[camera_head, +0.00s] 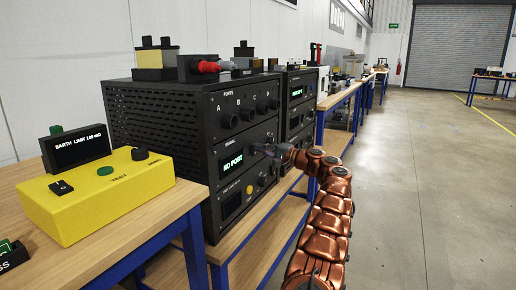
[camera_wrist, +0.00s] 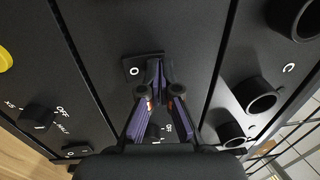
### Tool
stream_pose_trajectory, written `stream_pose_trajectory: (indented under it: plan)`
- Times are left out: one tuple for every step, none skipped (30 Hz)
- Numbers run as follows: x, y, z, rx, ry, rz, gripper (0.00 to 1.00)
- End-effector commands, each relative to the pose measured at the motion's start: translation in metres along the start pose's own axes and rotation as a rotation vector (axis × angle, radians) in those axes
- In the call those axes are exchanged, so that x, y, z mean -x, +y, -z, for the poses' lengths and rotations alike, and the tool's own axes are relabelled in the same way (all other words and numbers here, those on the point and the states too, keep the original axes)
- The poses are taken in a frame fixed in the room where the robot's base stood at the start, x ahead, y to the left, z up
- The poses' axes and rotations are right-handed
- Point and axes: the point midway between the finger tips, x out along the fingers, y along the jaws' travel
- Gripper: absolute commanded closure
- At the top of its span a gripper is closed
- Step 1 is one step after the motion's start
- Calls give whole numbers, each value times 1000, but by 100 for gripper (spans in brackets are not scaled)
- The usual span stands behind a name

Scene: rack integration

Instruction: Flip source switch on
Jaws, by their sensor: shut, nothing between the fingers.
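My gripper (camera_head: 268,149) is at the front of the black rack unit (camera_head: 158,118), beside the panel with the green "NO PORT" display (camera_head: 233,163). In the wrist view, my gripper (camera_wrist: 158,88) is shut and empty. Its fingertips are over a small black switch plate marked "O" (camera_wrist: 132,71), touching or very close to it; I cannot tell which. The fingers hide much of this switch, so its rocker position is unclear. No label reading "source" can be made out.
Round black ports (camera_wrist: 262,96) protrude on the panel right of my gripper in the wrist view. Another knob (camera_wrist: 40,117) is on the left panel. A yellow tester (camera_head: 100,200) stands on the wooden bench. Open floor (camera_head: 420,160) is at the right.

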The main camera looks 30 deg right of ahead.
Motion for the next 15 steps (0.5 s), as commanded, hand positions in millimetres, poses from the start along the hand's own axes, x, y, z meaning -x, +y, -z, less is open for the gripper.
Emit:
stream_pose_trajectory:
  plan:
    - [2, -1, 1, 0, 1, 0, 100]
    - [4, -2, 1, 0, 1, 1, 100]
    - [8, -3, 2, 0, 2, 1, 100]
    - [10, -4, 2, 0, 2, 1, 100]
    - [14, -6, 3, 0, 2, 1, 100]
    - [19, -8, 4, 0, 3, 1, 100]
    - [23, -9, 4, 0, 3, 1, 100]
    - [28, -10, 5, 0, 3, 1, 100]
    - [35, -12, 6, 0, 2, 1, 100]
    - [41, -13, 5, -1, 2, 1, 100]
    - [47, -14, 5, -1, 1, 1, 100]
    - [53, -16, 4, -1, -1, 2, 100]
    - [58, -17, 4, 0, -1, 1, 100]
    - [63, -18, 3, 0, -2, 0, 100]
    - [69, -20, 2, 0, -4, 1, 100]
